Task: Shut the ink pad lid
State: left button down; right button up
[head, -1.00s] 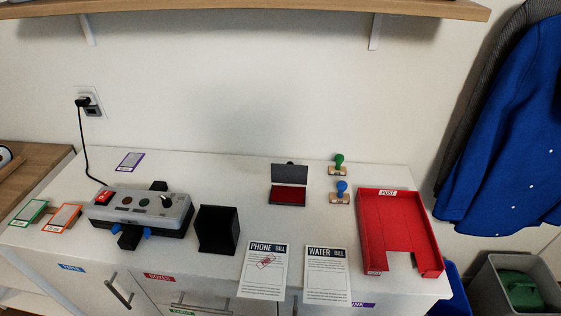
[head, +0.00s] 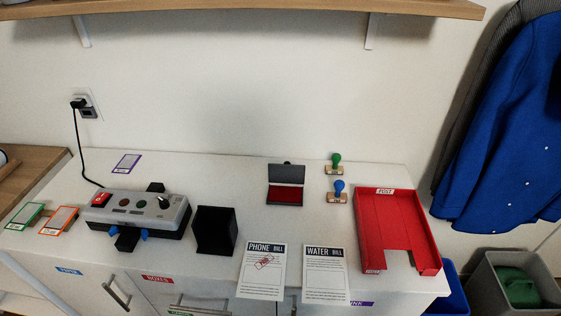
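The ink pad (head: 285,196) lies open near the back middle of the white cabinet top, with a red pad in a dark case. Its grey lid (head: 286,174) stands raised at the back edge of the case, tilted up and facing me. A small dark knob shows just above the lid. Neither of my grippers shows in the head view, and nothing touches the lid.
A green stamp (head: 335,163) and a blue stamp (head: 338,190) stand right of the pad. A red post tray (head: 428,232) is further right. A black box (head: 215,231), grey device (head: 137,212), phone bill (head: 261,270) and water bill (head: 325,274) lie around. A shelf overhangs the back.

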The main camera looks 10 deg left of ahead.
aim_at(286, 173)
jog(key=j+z, duration=0.4)
jog(key=k+j+z, duration=0.1)
jog(key=z, duration=0.35)
